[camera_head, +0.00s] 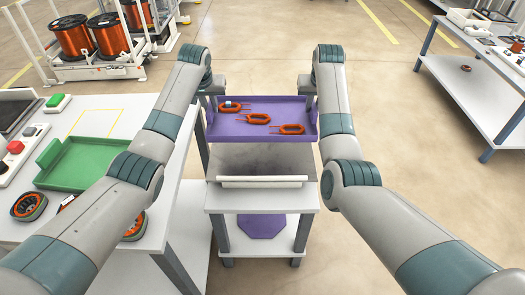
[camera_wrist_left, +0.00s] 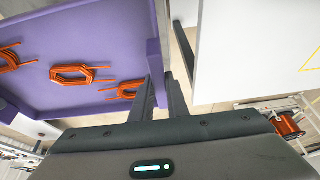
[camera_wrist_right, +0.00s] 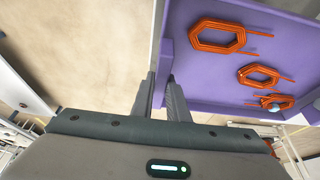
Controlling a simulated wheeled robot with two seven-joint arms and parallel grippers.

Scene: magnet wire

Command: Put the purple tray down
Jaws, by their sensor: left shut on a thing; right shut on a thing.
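The purple tray (camera_head: 228,128) is in the middle of the head view, roughly level, with three orange wire coils lying in it. My left gripper (camera_wrist_left: 163,85) is shut on the tray's left side wall. My right gripper (camera_wrist_right: 160,85) is shut on its right side wall. The tray is at the far part of a small white stand (camera_head: 225,199); the gap between them cannot be told. In the head view the fingertips are largely hidden by my wrists.
A dark grey slab (camera_head: 260,161) with a pale front edge is on the stand, just in front of the tray. A purple octagon (camera_head: 262,226) lies on its lower shelf. A white table (camera_head: 95,118) with a green tray (camera_head: 85,163) is close on the left. Floor is open behind.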

